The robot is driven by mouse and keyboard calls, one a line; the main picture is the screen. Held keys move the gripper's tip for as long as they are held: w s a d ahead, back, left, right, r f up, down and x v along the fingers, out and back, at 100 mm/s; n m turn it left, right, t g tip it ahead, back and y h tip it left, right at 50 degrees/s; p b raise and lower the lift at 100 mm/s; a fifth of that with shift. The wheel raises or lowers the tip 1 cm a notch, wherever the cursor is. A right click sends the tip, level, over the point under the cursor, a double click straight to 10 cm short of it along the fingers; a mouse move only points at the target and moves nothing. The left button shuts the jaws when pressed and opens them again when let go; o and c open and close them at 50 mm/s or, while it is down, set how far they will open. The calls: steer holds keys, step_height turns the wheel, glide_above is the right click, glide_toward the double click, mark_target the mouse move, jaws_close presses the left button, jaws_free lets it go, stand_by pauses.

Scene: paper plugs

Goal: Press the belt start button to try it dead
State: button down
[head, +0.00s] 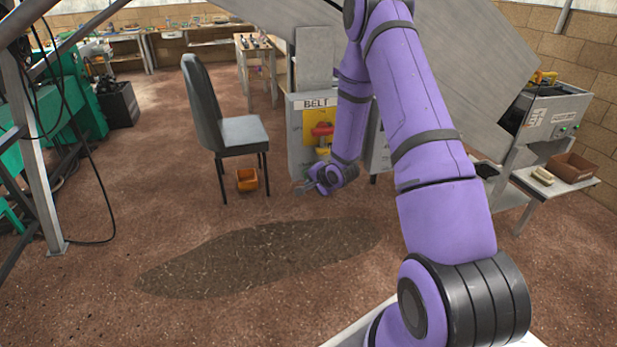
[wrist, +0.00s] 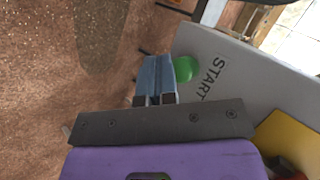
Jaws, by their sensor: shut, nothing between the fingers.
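The green start button (wrist: 187,68) sits on a grey panel beside the word START (wrist: 213,78) in the wrist view. My gripper (wrist: 157,58) is shut and empty, its blue-grey fingertips just left of the button in the picture. The fingers overlap the button's edge in view; I cannot tell whether they touch it. In the head view my gripper (head: 303,188) is low in front of the grey cabinet marked BELT (head: 299,135). The cabinet has a yellow plate with a red knob (head: 322,130). I cannot make out the start button in the head view.
A dark chair (head: 240,130) stands left of the cabinet, with an orange bin (head: 247,180) by its legs. At right are a grey machine (head: 560,105) and a white table (head: 545,187) with a brown box (head: 573,167). A dark patch (head: 255,260) marks the open floor.

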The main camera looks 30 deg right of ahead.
steer(key=shift+s+a, duration=0.25)
steer(key=shift+s, duration=0.5)
steer(key=shift+s+a, duration=0.2)
steer(key=shift+s, duration=0.6)
steer(key=shift+s+a, duration=0.25)
steer(key=shift+s, duration=0.5)
steer(key=shift+r, duration=0.1)
steer(key=s+a+r+n+g+h, duration=0.1)
steer(key=s+a+r+n, duration=0.1)
steer(key=r, duration=0.7)
steer(key=s+a+r+n+g+h, duration=0.1)
steer(key=s+r+n, duration=0.15)
steer(key=r, duration=0.65)
steer(key=s+a+r+n+h, duration=0.1)
steer(key=s+a+r+n, duration=0.15)
steer(key=r, duration=0.65)
steer(key=s+a+r+n+g, duration=0.1)
steer(key=s+a+r+n, duration=0.1)
steer(key=s, duration=0.6)
steer(key=s+a+r+n+y, duration=0.1)
steer(key=s+a+r+n, duration=0.1)
steer(key=s+a+r, duration=0.2)
steer(key=s+a+r+n+g, duration=0.1)
steer(key=s+a+r+n, duration=0.2)
steer(key=s+r, duration=0.4)
steer(key=s, duration=0.6)
steer(key=shift+s+r+g+y, duration=0.25)
steer(key=shift+r+g+y, duration=0.05)
steer(key=shift+y, duration=0.1)
steer(key=shift+d, duration=0.1)
